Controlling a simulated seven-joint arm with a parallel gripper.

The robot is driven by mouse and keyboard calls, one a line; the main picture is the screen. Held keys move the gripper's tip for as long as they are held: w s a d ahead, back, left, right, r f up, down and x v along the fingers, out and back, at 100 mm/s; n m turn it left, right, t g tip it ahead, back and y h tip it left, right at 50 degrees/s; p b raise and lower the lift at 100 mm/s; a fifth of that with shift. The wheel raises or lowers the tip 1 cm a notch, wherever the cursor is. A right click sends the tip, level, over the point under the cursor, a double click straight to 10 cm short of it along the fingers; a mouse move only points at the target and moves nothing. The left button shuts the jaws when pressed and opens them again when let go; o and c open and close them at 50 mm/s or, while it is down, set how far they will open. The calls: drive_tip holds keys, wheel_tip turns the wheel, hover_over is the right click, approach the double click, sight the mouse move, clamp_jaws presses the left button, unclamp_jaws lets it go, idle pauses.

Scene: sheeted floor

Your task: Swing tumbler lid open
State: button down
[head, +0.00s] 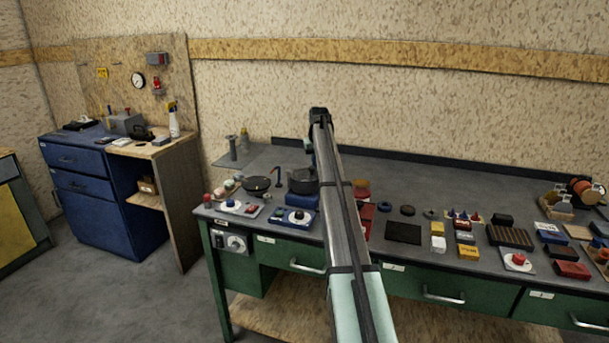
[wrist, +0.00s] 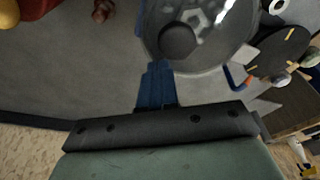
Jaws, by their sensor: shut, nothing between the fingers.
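The tumbler is a dark round drum (head: 301,184) on a blue base (head: 302,199) near the bench's left end, partly hidden behind my arm. In the wrist view, the round tumbler (wrist: 218,52) has a clear-looking top with a dark round knob-like part (wrist: 177,42) and pale hexagonal shapes. Whether the top is a shut lid I cannot tell for sure. My gripper (wrist: 158,66) has blue fingers, shut and empty, their tips at the tumbler's rim in the picture; contact is unclear. In the head view my gripper (head: 308,147) is above and behind the drum.
A black pan-like dish (head: 257,184) stands left of the tumbler. A marked dark disc (wrist: 280,52) is close beside the tumbler in the wrist view. Red and yellow containers (head: 361,187) stand to the right. Many small parts fill the bench's right side.

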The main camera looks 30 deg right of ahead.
sight(313, 168)
drive_tip(key=shift+f, duration=0.25)
drive_tip(key=shift+r, duration=0.4)
drive_tip(key=shift+s+a, duration=0.55)
idle(0.6)
drive_tip(key=shift+s+a, duration=0.55)
drive_tip(key=shift+s, duration=0.3)
drive_tip(key=shift+s+a, duration=0.45)
drive_tip(key=shift+s, duration=0.05)
drive_tip(key=shift+s+a, duration=0.3)
drive_tip(key=shift+a, duration=0.2)
